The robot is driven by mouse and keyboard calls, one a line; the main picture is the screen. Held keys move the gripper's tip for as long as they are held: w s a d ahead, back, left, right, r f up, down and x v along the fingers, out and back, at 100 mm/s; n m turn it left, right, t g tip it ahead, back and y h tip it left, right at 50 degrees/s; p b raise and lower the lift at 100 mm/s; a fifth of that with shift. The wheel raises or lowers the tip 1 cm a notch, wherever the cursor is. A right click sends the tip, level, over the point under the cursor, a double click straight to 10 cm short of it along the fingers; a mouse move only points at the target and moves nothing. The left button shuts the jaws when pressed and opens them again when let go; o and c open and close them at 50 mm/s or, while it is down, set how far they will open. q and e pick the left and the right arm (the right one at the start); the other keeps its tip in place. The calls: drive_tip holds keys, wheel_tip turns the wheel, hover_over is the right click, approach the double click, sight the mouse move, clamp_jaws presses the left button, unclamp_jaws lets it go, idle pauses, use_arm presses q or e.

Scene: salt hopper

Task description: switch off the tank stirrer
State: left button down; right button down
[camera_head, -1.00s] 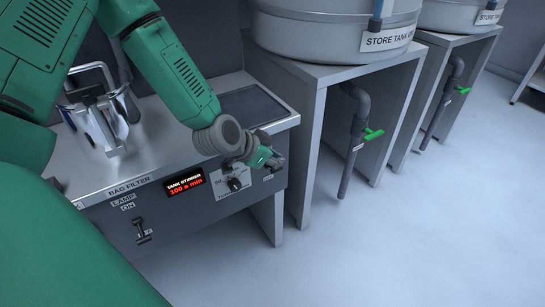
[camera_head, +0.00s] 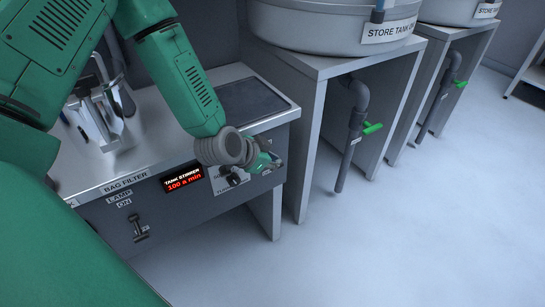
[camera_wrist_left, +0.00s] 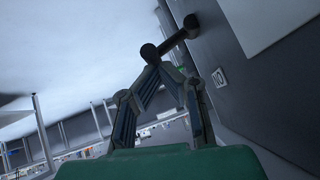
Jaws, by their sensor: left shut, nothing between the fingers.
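A red-lit display (camera_head: 183,179) on the grey front panel reads tank stirrer, 100 a min. Right of it a black rotary knob (camera_head: 233,179) is partly covered by my left wrist. My left gripper (camera_head: 268,162) is at the right end of the panel, shut and empty. In the left wrist view, a dark lever with a ball end (camera_wrist_left: 174,39) sticks out from the panel near a small label (camera_wrist_left: 219,77) that seems to read ON. My fingertips (camera_wrist_left: 158,72) are close by the ball; I cannot tell whether they touch. My right gripper is out of view.
A lamp switch (camera_head: 139,229) and a bag filter label (camera_head: 125,185) are left of the display. A filter vessel (camera_head: 98,115) stands on the bench. Store tanks on grey stands (camera_head: 315,65) are to the right, with green-handled valves (camera_head: 372,128) below. The floor is clear.

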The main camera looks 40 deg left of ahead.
use_arm(q)
drive_tip(key=shift+s+d+f+m+t+y, duration=0.2)
drive_tip(key=shift+d+f+m+t+y, duration=0.15)
drive_tip(key=shift+d+m+y, duration=0.25)
drive_tip(key=f+m+t+y, duration=0.1)
drive_tip(key=f+t+y, duration=0.1)
drive_tip(key=f, duration=0.1)
drive_tip(key=shift+s+d+m+y, duration=0.15)
drive_tip(key=shift+d+m+y, duration=0.2)
drive_tip(key=shift+m+y, duration=0.05)
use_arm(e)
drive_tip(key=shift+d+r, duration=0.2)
